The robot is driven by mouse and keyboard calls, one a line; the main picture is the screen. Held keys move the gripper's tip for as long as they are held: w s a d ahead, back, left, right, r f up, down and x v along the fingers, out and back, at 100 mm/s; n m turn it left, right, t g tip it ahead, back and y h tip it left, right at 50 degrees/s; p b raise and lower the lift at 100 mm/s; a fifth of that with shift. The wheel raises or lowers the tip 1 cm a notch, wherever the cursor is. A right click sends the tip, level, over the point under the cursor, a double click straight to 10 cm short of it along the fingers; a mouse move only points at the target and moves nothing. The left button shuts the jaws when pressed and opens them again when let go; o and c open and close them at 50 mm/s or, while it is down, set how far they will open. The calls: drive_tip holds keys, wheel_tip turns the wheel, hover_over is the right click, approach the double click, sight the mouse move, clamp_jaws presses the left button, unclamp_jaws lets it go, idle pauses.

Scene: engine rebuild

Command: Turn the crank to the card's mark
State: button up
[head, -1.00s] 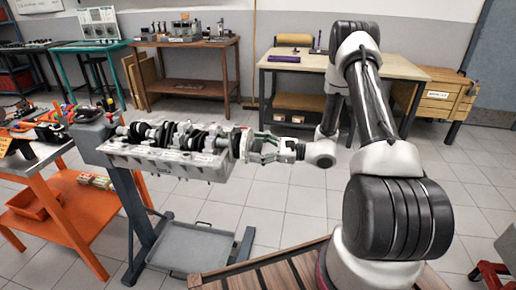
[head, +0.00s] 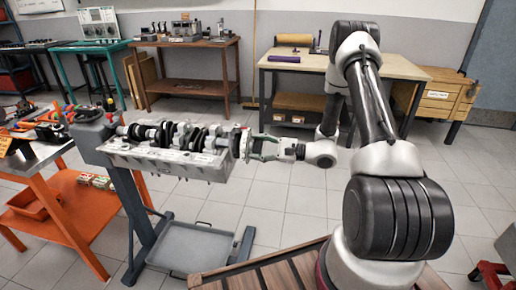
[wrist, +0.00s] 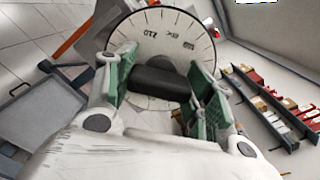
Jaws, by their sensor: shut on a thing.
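The crankshaft (head: 180,134) lies in the grey engine block (head: 165,160) on a stand. A white graduated disc (head: 244,144) is at its right end; the wrist view shows the disc (wrist: 136,36) face on, with a tilted "210" near its top. My gripper (head: 266,147) reaches the disc from the right. In the wrist view my gripper's green pads (wrist: 163,70) close on both sides of a black bar (wrist: 160,84) in front of the disc. The fingers hide the disc's lower part.
The orange cart (head: 75,212) with tools is at the left. A grey drip tray (head: 195,248) sits low under the block. Benches (head: 345,68) stand along the back wall. The floor between the block and benches is clear.

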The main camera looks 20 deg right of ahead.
drive_tip(key=shift+n, duration=1.7)
drive_tip(key=o, duration=1)
drive_tip(key=shift+o, duration=0.2)
drive_tip(key=shift+d, duration=0.15)
drive_tip(key=v, duration=1.1)
drive_tip(key=shift+s+d, duration=0.25)
drive_tip(key=shift+d, duration=0.1)
drive_tip(key=shift+f, duration=0.1)
